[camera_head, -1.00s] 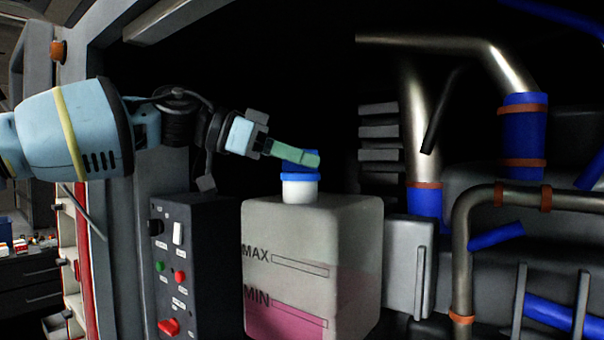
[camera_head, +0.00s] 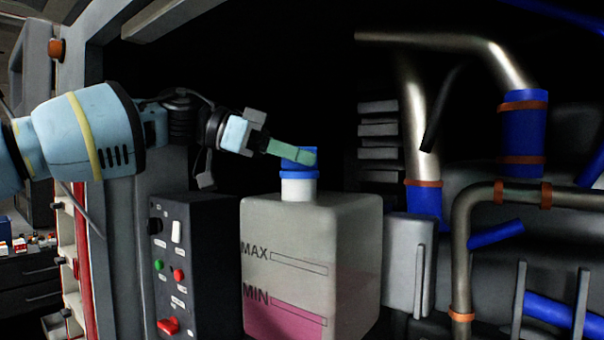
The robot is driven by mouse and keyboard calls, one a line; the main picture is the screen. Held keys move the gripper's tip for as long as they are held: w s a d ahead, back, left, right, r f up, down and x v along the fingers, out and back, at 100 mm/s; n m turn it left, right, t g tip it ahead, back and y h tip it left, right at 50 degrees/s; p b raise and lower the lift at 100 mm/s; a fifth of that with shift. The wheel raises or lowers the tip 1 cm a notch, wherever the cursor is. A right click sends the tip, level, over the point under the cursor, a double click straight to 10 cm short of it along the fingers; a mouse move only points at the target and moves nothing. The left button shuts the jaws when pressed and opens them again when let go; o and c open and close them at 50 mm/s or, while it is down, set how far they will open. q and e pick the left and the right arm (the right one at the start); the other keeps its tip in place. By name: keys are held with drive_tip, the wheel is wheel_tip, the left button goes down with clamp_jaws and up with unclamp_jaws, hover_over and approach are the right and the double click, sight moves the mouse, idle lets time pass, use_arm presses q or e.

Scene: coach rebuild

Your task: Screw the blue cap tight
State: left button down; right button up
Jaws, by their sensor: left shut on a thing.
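The blue cap (camera_head: 299,173) sits on the white neck (camera_head: 298,190) of a pale tank (camera_head: 310,230). The tank has MAX and MIN marks and pink liquid near its bottom. My left gripper (camera_head: 303,156) comes in from the left with its green fingers at the upper part of the cap. It is shut on the cap, and the fingers hide part of the cap's top. I cannot tell how tightly the cap sits on the neck. My right gripper is not in view.
A dark control box (camera_head: 190,265) with buttons and a red switch stands left of the tank. Metal pipes (camera_head: 420,120) with blue hoses (camera_head: 524,125) and a grey block (camera_head: 409,265) are at the right. Dark open space lies above the cap.

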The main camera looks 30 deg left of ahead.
use_arm(q)
drive_tip(key=m+g, duration=0.1)
drive_tip(key=g, duration=0.1)
drive_tip(key=m+g+h, duration=0.1)
drive_tip(key=m+g, duration=0.1)
drive_tip(key=shift+w+m+h, duration=0.15)
drive_tip(key=shift+m+h, duration=0.15)
drive_tip(key=shift+m+g, duration=0.4)
drive_tip(key=shift+g, duration=0.2)
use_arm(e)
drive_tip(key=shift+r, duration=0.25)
use_arm(q)
drive_tip(key=shift+f, duration=0.1)
drive_tip(key=shift+r+m+g+p, duration=0.2)
drive_tip(key=shift+m+g+p, duration=0.2)
drive_tip(key=shift+m+g, duration=0.4)
drive_tip(key=shift+m+g+p, duration=0.3)
drive_tip(key=shift+m+g, duration=0.1)
drive_tip(key=shift+g, duration=0.3)
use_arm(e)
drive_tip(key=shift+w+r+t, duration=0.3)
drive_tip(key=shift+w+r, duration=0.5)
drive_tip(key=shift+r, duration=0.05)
use_arm(q)
drive_tip(key=c, duration=1.3)
unclamp_jaws()
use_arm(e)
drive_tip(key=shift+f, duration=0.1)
